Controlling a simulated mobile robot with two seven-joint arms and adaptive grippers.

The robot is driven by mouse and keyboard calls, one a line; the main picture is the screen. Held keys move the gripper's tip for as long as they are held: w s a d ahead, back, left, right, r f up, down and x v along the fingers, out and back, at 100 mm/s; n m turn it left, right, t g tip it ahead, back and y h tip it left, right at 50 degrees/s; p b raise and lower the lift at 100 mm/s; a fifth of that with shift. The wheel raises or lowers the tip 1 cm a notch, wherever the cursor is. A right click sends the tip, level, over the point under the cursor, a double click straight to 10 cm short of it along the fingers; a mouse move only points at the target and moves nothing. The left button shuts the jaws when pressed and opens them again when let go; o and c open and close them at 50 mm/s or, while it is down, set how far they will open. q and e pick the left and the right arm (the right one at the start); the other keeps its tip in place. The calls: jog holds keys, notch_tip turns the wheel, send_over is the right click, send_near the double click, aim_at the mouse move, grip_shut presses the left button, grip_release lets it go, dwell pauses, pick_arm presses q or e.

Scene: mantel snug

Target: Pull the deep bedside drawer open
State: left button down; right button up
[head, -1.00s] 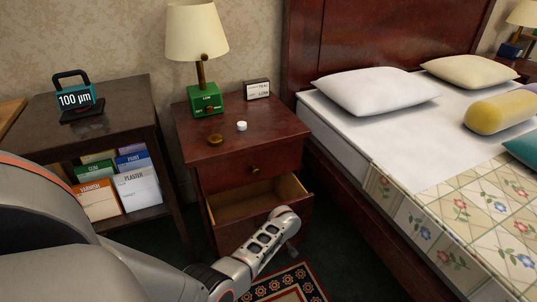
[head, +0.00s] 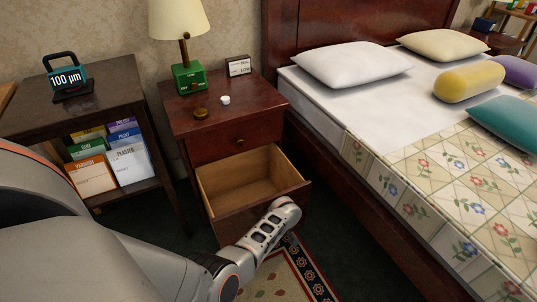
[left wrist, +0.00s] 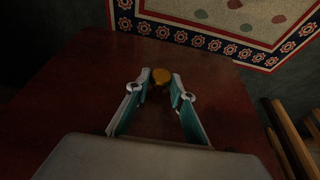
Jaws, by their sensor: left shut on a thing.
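The dark red-brown bedside cabinet (head: 225,103) stands beside the bed. Its deep lower drawer (head: 245,185) is pulled well out, and its pale wooden inside is empty where I can see it. The small upper drawer (head: 215,145) is shut. My left arm reaches to the deep drawer's front, and its gripper's fingers are hidden in the head view. In the left wrist view my left gripper (left wrist: 161,86) is shut on the brass knob (left wrist: 160,76) of the drawer front (left wrist: 85,95). My right gripper is not in view.
The bed (head: 340,100) is close on the right, a side table (head: 120,80) on the left. A patterned rug (head: 285,280) lies in front.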

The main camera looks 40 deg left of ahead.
pick_arm(q)
jog(key=shift+s+d+f, duration=0.1)
jog(key=c, duration=1.7)
grip_release()
